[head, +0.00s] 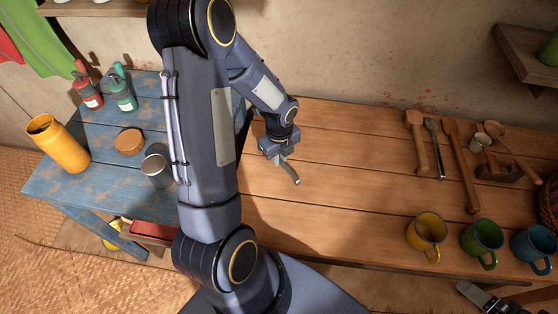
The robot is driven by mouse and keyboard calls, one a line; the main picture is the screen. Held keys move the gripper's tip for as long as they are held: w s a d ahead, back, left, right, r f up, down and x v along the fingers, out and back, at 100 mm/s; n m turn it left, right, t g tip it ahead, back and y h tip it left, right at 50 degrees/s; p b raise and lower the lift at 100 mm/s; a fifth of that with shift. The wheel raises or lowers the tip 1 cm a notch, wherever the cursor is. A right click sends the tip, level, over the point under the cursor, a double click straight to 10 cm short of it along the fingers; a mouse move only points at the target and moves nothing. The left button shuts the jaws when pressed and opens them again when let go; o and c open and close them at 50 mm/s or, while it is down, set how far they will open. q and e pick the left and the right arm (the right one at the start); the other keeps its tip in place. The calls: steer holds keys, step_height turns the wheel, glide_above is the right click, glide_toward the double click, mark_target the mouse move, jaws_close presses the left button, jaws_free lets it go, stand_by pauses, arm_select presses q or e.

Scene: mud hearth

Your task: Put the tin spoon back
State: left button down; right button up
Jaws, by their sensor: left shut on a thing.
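My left gripper (281,157) is above the brown plank table, left of its middle. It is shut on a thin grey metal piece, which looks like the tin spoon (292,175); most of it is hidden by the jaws. The spoon slants down to the right over bare planks. Part of my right gripper (482,296) shows at the bottom right, below the table's front edge; its jaw opening is unclear.
Wooden utensils (460,165), a grey metal utensil (434,147) and a small wooden rest (497,168) lie at the right back. Yellow (426,232), green (482,238) and blue (532,245) mugs line the front right. The table's middle is clear. A blue table (90,190) holds a yellow jar (58,145) and bottles.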

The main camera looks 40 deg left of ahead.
arm_select(q)
steer(key=shift+f, duration=1.25)
steer(key=shift+f, duration=0.1)
steer(key=c, duration=1.4)
jaws_free()
steer(key=shift+c, duration=0.2)
